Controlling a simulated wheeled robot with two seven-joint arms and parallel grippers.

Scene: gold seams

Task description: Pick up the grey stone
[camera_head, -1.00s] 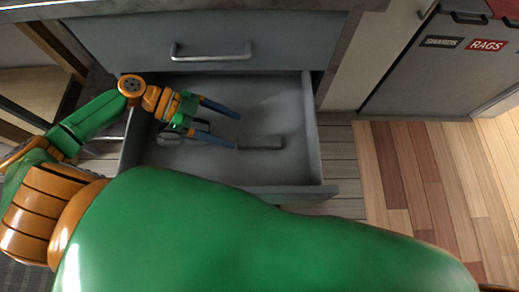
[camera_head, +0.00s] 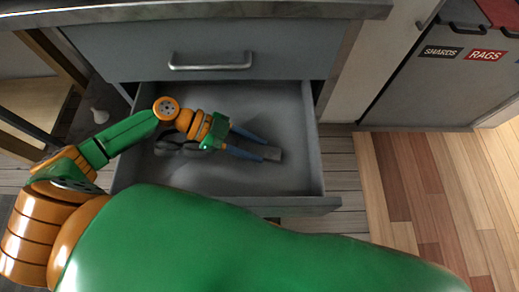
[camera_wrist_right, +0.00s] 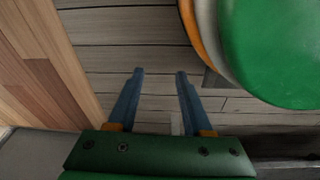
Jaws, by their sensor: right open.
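The grey stone (camera_head: 273,154) is a small grey block lying on the floor of the open drawer. Only its right end shows clearly in the head view. My left gripper (camera_head: 264,149) is down in the drawer, with its blue fingers reaching over the stone from the left, one on each side. The gap between the fingers is narrow; whether they press on the stone I cannot tell. My right gripper (camera_wrist_right: 160,74) is open and empty in the right wrist view, above grey floor planks.
The grey drawer (camera_head: 290,186) stands open below a closed drawer with a metal handle (camera_head: 210,66). A dark object (camera_head: 172,149) lies at the drawer's left. A bin with SHARDS and RAGS labels (camera_head: 425,75) stands at the right. Wooden floor (camera_head: 440,190) lies clear.

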